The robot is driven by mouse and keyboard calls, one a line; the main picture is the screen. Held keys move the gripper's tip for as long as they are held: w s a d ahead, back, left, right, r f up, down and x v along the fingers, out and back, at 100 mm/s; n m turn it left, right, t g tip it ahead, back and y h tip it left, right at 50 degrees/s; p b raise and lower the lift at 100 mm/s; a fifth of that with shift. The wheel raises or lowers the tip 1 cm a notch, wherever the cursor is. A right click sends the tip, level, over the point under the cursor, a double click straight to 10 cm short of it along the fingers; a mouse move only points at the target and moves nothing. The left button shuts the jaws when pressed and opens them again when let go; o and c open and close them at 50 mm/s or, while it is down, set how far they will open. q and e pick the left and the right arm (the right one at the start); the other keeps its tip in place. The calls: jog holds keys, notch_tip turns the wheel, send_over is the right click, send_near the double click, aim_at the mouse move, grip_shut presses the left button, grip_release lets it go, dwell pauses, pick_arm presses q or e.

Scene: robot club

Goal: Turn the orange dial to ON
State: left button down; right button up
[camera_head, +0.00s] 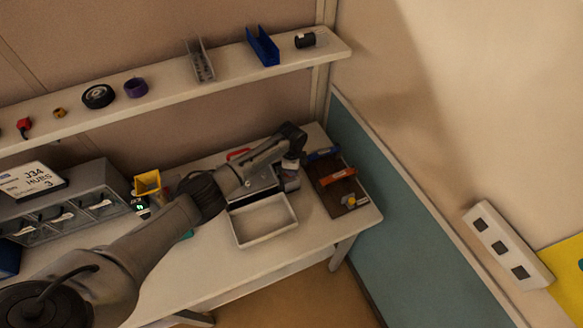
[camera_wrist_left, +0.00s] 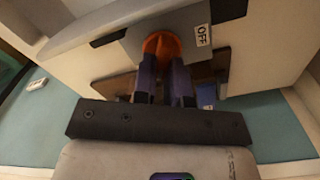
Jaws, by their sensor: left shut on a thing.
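The orange dial (camera_wrist_left: 160,44) is on a grey box face at the top of the left wrist view. A white label reading OFF (camera_wrist_left: 203,35) is to the right of the dial. My left gripper (camera_wrist_left: 163,68) is shut on the dial, with one dark finger on each side of it. In the head view my left gripper (camera_head: 291,164) reaches over the back right of the workbench. The dial cannot be made out there, and no ON label is readable in either view. My right gripper is not in view.
A pale empty tray (camera_head: 264,240) lies on the workbench in front of the gripper. A dark wooden tray (camera_head: 327,194) with tools is at the right. A grey drawer unit (camera_head: 75,205) and a yellow bin (camera_head: 147,182) stand at the left. A shelf (camera_head: 225,80) runs above.

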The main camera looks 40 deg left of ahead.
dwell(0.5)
pick_arm(q)
jog(key=c, duration=1.2)
grip_release()
jog(key=shift+o, duration=0.2)
jog(key=shift+r, duration=0.5)
notch_tip(320, 180, up, 13)
jog(key=shift+b, duration=0.35)
jog(key=shift+f, duration=0.1)
